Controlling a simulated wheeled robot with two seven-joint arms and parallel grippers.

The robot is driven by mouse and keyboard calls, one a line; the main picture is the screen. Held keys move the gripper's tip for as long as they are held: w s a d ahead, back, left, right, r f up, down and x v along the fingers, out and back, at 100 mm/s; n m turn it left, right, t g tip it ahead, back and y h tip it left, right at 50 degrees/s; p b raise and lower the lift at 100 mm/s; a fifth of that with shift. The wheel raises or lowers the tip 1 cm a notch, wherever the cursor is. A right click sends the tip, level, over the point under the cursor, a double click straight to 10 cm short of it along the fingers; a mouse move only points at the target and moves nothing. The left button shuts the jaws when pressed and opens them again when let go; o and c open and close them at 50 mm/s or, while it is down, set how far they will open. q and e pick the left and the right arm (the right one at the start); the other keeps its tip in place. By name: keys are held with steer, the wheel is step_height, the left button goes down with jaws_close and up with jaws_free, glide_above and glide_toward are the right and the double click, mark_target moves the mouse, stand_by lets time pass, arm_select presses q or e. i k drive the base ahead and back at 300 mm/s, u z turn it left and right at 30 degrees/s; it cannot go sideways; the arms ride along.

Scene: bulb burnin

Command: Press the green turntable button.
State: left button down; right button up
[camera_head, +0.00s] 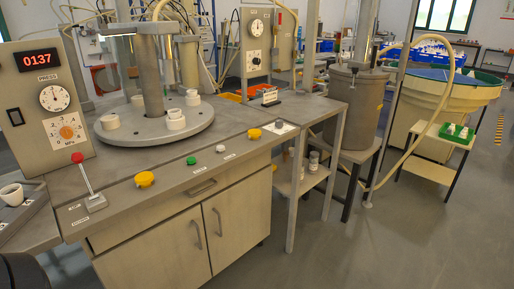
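The green button (191,160) is a small round cap on the front strip of the grey workbench (118,197), with a small label below it. It sits between a yellow button (145,179) on the left and a white button (220,148) on the right. The round grey turntable (150,139) stands behind it on the bench, around a thick metal column, with several white cylindrical pieces on its top. Neither my left nor my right gripper is in view, and nothing covers the green button.
A red-knobbed lever (77,158) rises at the bench's left front. A second yellow button (254,133) is farther right. A panel (45,100) with a red "0137" display and dials stands at the left. A tray (22,215) holds a white cup. Space above the front strip is clear.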

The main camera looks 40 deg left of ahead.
mark_target(191, 160)
steer(key=z, duration=0.05)
steer(key=i, duration=0.95)
steer(key=u, duration=0.95)
steer(key=i, duration=0.65)
steer(key=u, duration=0.7)
